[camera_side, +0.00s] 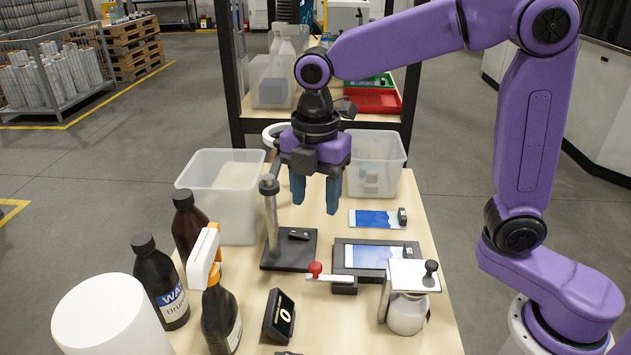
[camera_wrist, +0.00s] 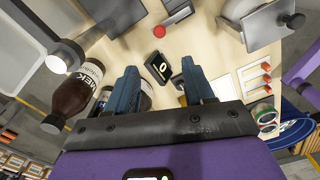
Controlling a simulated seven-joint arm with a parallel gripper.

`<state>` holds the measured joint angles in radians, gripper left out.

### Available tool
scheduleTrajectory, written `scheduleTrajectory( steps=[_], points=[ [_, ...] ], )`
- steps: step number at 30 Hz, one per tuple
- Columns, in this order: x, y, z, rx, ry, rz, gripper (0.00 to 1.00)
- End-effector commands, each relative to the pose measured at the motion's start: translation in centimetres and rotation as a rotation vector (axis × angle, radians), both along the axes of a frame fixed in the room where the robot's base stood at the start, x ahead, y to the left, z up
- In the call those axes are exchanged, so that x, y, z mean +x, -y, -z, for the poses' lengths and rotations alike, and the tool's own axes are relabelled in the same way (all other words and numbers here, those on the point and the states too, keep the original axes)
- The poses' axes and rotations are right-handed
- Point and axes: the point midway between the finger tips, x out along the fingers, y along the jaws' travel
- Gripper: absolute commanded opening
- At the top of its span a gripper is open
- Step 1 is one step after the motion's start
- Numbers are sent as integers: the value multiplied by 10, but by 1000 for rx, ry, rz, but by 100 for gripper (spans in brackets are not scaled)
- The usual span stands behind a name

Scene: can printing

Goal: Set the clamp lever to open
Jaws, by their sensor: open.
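The clamp lever (camera_side: 328,278) is a pale bar with a red ball knob (camera_side: 316,268) on its left end. It lies about level and runs right to a small dark block at the front edge of the black plate fixture (camera_side: 340,263). A blue-and-white plate (camera_side: 366,256) sits in that fixture. In the wrist view the red knob (camera_wrist: 179,31) shows beyond the fingers. My gripper (camera_side: 316,203) is open and empty, pointing down above the table behind the lever, well clear of it. Its blue fingers (camera_wrist: 161,73) show apart in the wrist view.
A post on a black base (camera_side: 272,220) stands left of the fixture. Dark bottles (camera_side: 158,285) and a spray bottle (camera_side: 221,318) stand at the left. Clear bins (camera_side: 221,182) stand behind.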

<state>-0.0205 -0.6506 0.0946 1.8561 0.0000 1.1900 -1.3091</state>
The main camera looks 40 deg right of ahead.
Motion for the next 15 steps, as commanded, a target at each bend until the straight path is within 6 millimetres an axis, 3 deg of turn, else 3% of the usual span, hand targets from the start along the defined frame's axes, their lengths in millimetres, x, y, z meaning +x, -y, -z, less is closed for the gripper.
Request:
scheduleTrajectory(
  steps=[6,15],
  points=[
    [0,0,-19,0,1,0,52],
    [0,0,-21,0,0,-1,52]
  ],
)
